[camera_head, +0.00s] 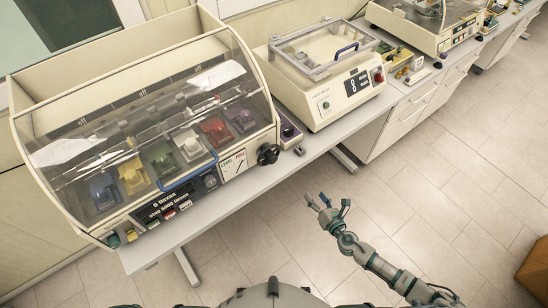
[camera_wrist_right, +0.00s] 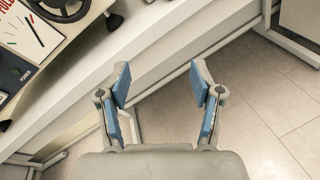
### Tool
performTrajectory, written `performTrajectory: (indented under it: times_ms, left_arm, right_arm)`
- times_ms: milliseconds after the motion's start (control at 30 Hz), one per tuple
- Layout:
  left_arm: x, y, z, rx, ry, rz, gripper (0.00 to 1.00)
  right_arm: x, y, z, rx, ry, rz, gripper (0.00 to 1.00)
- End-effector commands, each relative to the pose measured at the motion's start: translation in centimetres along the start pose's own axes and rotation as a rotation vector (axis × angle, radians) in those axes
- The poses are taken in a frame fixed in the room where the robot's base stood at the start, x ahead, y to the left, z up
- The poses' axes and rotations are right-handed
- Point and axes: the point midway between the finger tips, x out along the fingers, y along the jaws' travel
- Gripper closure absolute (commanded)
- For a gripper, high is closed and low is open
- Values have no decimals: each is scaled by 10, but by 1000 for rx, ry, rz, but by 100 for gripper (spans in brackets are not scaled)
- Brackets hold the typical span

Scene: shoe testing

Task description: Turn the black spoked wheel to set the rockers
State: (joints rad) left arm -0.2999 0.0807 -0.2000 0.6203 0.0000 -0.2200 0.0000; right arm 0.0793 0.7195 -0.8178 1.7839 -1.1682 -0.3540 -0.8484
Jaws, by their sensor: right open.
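The black spoked wheel (camera_head: 268,154) is on the right end of the front panel of the large cream testing machine (camera_head: 262,95), beside a white dial marked LESS and FULL (camera_head: 233,164). In the right wrist view the wheel (camera_wrist_right: 62,8) shows at the top left, cut off by the frame edge. My right gripper (camera_head: 322,203) is open and empty over the floor, in front of the bench and apart from the wheel. In the right wrist view its blue-padded fingers (camera_wrist_right: 163,82) are spread with nothing between them. My left gripper is not in view.
The clear curved cover (camera_head: 150,105) encloses several coloured rockers. A blue handle (camera_head: 188,174) crosses the cover's front. A second cream machine (camera_head: 335,95) stands to the right on the grey bench (camera_head: 225,195). The floor (camera_head: 420,190) in front is clear, with a brown box at the far right.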

Motion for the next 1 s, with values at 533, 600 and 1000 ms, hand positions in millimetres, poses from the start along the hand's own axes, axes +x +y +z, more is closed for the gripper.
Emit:
performTrajectory:
  times_ms: [533,600,1000]
  left_arm:
    - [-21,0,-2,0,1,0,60]
    - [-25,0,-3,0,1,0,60]
    - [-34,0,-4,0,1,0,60]
  right_arm:
    - [4,118,64,-451,-134,258,34]
    - [20,123,65,-450,-134,259,34]
    - [106,146,68,-450,-131,259,34]
